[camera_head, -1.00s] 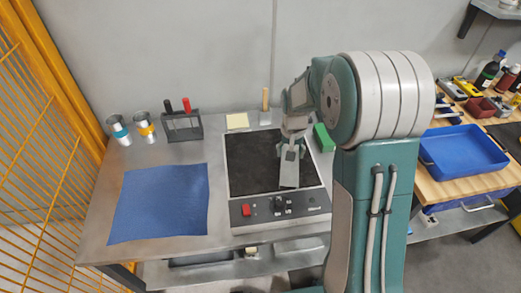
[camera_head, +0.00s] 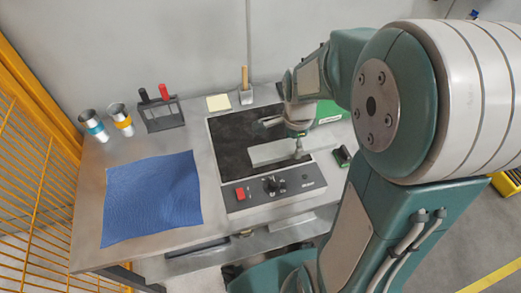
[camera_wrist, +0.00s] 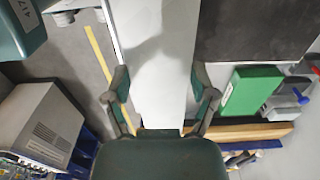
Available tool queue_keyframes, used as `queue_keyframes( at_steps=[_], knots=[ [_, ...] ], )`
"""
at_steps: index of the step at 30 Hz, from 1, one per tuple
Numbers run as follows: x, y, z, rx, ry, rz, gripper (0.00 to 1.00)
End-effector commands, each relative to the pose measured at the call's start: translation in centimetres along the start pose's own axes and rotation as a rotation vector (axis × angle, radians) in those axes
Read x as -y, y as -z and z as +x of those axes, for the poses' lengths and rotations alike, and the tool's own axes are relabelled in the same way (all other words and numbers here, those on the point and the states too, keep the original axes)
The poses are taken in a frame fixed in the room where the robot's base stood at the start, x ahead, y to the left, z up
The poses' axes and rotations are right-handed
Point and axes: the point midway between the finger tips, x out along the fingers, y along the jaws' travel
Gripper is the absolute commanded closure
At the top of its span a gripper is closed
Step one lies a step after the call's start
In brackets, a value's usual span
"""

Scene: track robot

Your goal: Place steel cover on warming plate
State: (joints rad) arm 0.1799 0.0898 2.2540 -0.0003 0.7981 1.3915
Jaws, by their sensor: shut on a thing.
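My gripper (camera_head: 300,145) is shut on the steel cover (camera_head: 272,153), a flat light-grey panel. In the wrist view the cover (camera_wrist: 160,65) runs away from my gripper (camera_wrist: 161,92), with a finger on each side. The warming plate (camera_head: 230,140) has a black top and a front control panel (camera_head: 243,205) with a red switch and a knob. In the head view the cover appears over the right part of the black top, pointing left. Whether it touches the plate cannot be told. My arm hides part of the plate's right side.
A blue mat (camera_head: 152,198) lies on the left of the metal table. Two cups (camera_head: 95,127), a rack with red and black handles (camera_head: 163,113) and a brush holder (camera_head: 245,95) stand at the back. A green box (camera_head: 328,112) is right of the plate.

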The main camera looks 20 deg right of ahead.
Motion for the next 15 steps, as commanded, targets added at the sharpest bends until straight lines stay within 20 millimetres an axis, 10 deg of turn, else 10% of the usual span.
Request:
queue_keyframes(
  at_steps=[15],
  knots=[
    [5.7,-5.7,6.7,-0.001,0.000,-0.002,0.82]
  ],
)
